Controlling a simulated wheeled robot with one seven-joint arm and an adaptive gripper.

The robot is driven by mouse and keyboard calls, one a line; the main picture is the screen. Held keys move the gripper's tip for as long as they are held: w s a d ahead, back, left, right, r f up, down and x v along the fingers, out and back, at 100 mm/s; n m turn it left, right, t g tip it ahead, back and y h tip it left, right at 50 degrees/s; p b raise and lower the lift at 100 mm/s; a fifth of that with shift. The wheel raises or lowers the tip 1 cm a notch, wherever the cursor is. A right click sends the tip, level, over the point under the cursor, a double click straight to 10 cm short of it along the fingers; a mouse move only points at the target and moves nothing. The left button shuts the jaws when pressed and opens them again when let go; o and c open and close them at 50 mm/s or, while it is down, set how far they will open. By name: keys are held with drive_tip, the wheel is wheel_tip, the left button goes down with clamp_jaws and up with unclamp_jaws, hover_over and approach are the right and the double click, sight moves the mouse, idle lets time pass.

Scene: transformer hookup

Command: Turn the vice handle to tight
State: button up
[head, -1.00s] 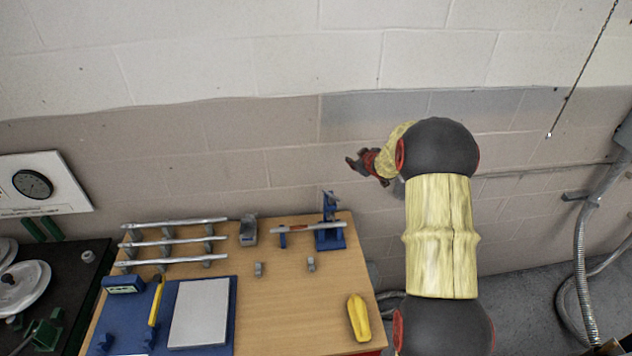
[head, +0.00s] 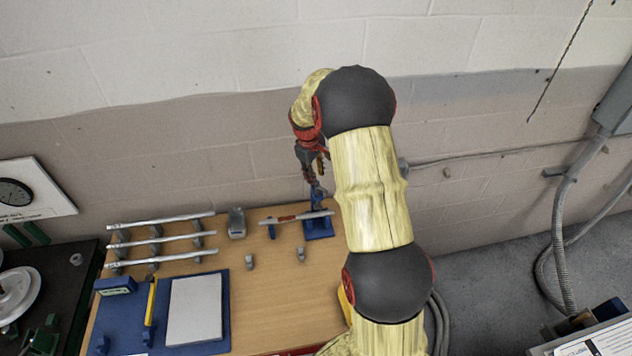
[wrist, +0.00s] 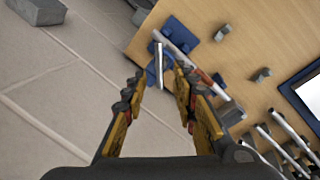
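The blue vice (head: 318,228) stands at the far right corner of the wooden bench. A silvery rod with a red-brown band (head: 287,218) lies level across it. My gripper (head: 311,172) points down just above the vice, close to its upright top. In the wrist view my gripper (wrist: 159,75) is open, with its two fingers apart. The vice's thin silver handle (wrist: 158,62) shows between the fingertips. I cannot tell whether either finger touches it. The vice's blue body also shows beyond the fingers in the wrist view (wrist: 178,32).
The wooden bench (head: 270,290) has clear room at its middle. Small grey blocks (head: 300,254) stand near the vice. A rack of silver rods (head: 160,238) and a blue board with a white plate (head: 194,310) are at the left. The wall is close behind.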

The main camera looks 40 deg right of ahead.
sight(318, 189)
drive_tip(key=shift+w+d+f+p, duration=0.1)
drive_tip(key=shift+d+f, duration=0.1)
drive_tip(key=shift+f, duration=0.65)
drive_tip(key=shift+w+d+f+p, duration=0.1)
drive_tip(key=shift+d+f, duration=0.1)
drive_tip(key=shift+f, duration=0.7)
drive_tip(key=shift+d+f+p, duration=0.1)
drive_tip(key=shift+d+f, duration=0.1)
drive_tip(key=shift+f, duration=0.65)
drive_tip(key=c, duration=0.3)
drive_tip(key=c, duration=0.4)
clamp_jaws()
